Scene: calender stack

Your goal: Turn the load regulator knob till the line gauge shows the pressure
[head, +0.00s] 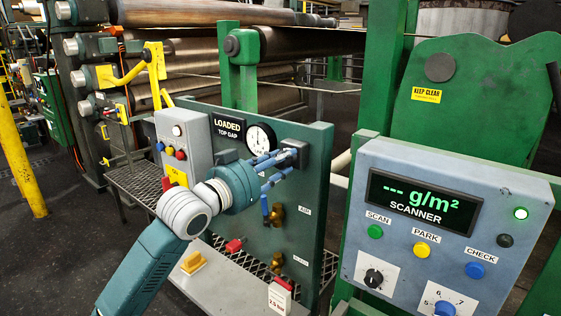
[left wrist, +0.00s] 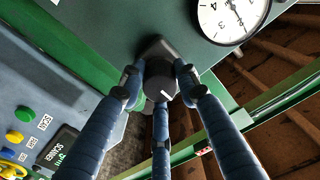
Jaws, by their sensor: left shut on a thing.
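The load regulator knob (left wrist: 161,88) is dark with a short white mark and sits on a dark block on the green panel (head: 305,215). My left gripper (head: 288,165) has its blue fingers closed around this knob; the left wrist view shows three fingers about it. In the head view the fingers and block hide most of the knob. The line gauge (head: 261,137) is a round white dial just left of the fingers, its lower part covered. It also shows in the left wrist view (left wrist: 228,14), cut by the top edge; its reading is too small to tell. My right gripper is not in view.
Below the gripper are a blue-handled brass valve (head: 277,216) and a lower brass valve (head: 276,262). A card (head: 280,298) seems to read 2.0 bar. The scanner box (head: 452,235) stands at right. A grey button box (head: 184,146) is left of the panel.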

